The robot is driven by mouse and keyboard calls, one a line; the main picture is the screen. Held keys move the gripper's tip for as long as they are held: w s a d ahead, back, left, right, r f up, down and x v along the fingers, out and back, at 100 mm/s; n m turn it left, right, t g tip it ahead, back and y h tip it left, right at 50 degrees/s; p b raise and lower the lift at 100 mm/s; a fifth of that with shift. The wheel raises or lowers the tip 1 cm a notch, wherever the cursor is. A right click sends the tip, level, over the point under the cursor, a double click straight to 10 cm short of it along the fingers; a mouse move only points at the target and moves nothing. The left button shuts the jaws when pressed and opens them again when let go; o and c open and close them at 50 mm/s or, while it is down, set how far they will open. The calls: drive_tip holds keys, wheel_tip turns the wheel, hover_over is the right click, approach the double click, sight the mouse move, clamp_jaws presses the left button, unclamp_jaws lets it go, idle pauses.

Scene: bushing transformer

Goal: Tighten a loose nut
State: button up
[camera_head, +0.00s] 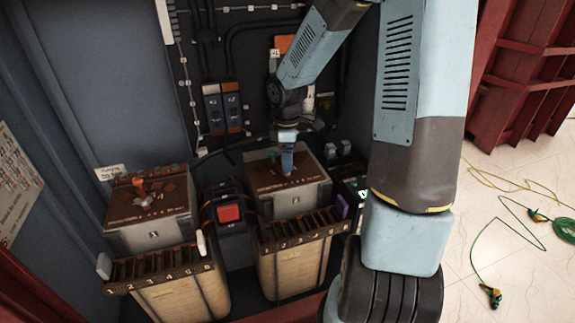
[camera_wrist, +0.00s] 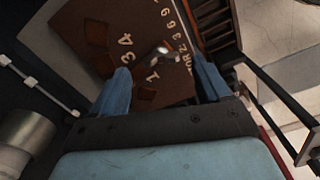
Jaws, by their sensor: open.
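My gripper (camera_head: 287,165) points down over the brown top plate (camera_head: 262,178) of the right-hand box. In the wrist view its two blue fingers stand apart and empty (camera_wrist: 162,72). A small metal fitting with a reddish part, possibly the nut on its stud (camera_wrist: 165,50), shows on the brown plate (camera_wrist: 85,25) just beyond the fingertips, between their lines. The fingers do not appear to touch it. In the head view my gripper hides this fitting. I cannot tell how loose it is.
A similar left-hand box (camera_head: 150,210) carries an orange fitting (camera_head: 141,188). A unit with a red block (camera_head: 229,214) stands between the boxes. Numbered slotted racks (camera_head: 160,265) stand in front. Cables and switches (camera_head: 222,107) line the back wall.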

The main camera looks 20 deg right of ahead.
drive_tip(key=shift+f, duration=1.75)
drive_tip(key=c, duration=1)
